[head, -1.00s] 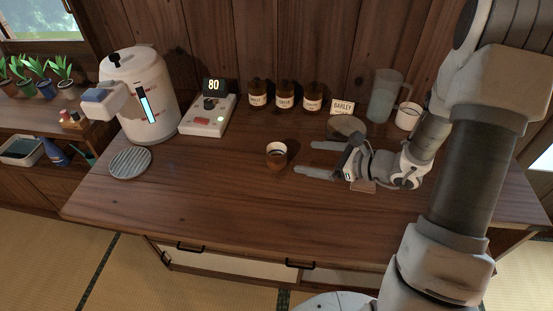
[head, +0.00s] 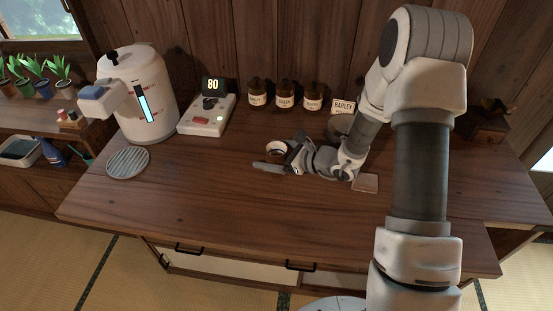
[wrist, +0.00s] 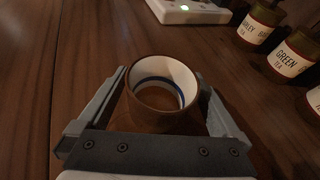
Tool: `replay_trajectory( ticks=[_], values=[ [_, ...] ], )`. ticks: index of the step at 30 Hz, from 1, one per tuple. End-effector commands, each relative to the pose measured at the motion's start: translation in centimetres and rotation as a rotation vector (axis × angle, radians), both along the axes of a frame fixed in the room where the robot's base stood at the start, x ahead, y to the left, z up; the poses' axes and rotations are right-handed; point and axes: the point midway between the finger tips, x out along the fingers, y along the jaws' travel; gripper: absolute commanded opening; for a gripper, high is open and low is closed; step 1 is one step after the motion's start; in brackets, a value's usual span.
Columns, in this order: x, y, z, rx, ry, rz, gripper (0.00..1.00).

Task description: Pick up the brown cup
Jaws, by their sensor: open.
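The brown cup (head: 275,147) stands upright on the wooden counter, partly hidden by my gripper in the head view. In the wrist view the brown cup (wrist: 162,97) shows a pale inside with a dark blue ring and looks empty. My gripper (head: 272,158) is low over the counter, pointing left. In the wrist view my gripper (wrist: 160,105) is open, with one finger on each side of the cup. I cannot tell whether either finger touches it.
A white dispenser (head: 139,95) and round grate (head: 128,161) stand at left. A control box (head: 207,115) reading 80 and several labelled jars (head: 285,94) stand behind. A small coaster (head: 365,183) lies right of my gripper. The front counter is clear.

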Motion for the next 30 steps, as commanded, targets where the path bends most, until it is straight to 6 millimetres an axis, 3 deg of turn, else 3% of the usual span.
replay_trajectory(
  ticks=[7,22,30],
  values=[
    [0.09,0.11,-0.03,0.0,0.0,-0.001,0.98],
    [0.06,0.09,-0.03,0.0,0.0,0.0,0.08],
    [0.08,0.09,0.04,0.0,0.0,0.0,0.06]
  ],
)
